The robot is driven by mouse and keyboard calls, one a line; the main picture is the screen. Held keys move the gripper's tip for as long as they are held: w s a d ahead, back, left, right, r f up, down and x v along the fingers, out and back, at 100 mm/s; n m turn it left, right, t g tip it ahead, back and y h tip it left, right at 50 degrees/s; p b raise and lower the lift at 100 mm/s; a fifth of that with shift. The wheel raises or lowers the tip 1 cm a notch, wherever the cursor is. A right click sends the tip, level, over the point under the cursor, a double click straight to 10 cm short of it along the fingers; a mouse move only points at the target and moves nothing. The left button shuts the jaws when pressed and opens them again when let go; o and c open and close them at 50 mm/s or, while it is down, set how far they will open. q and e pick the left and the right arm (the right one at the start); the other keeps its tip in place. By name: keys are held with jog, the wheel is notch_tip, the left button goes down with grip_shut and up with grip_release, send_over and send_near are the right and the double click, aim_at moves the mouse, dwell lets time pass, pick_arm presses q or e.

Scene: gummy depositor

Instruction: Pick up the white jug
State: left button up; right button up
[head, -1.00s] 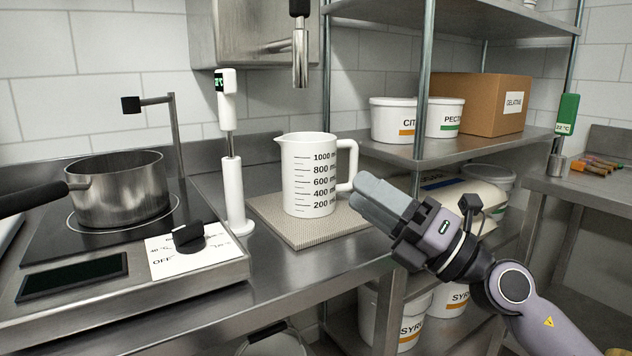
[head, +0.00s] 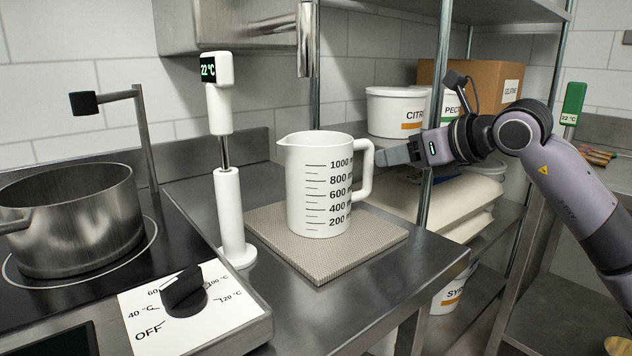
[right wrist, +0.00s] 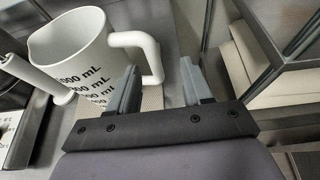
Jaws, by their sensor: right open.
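The white jug (head: 318,188) stands upright on a beige ribbed mat (head: 330,268) on the steel counter. Its handle (head: 366,172) points right, towards my right gripper. My right gripper (head: 382,157) is just right of the handle, roughly level with its upper part. In the right wrist view, the jug (right wrist: 82,58) is at upper left, and my right gripper (right wrist: 158,85) shows two spread fingers with nothing between them. The left finger overlaps the lower end of the handle in that view; I cannot tell whether they touch. My left gripper is not in view.
A thermometer stand (head: 230,200) rises close left of the jug. A steel pot (head: 70,220) sits on the hotplate at left. A shelf post (head: 432,130) and white tubs (head: 395,112) are behind my right gripper. Bare counter (head: 350,310) lies in front of the mat.

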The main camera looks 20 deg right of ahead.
aim_at(373, 160)
jog(key=x, duration=0.3)
jog(key=a+x, duration=0.1)
jog(key=x, duration=0.2)
jog(key=shift+f, duration=0.15)
jog(key=shift+c, duration=0.4)
grip_shut()
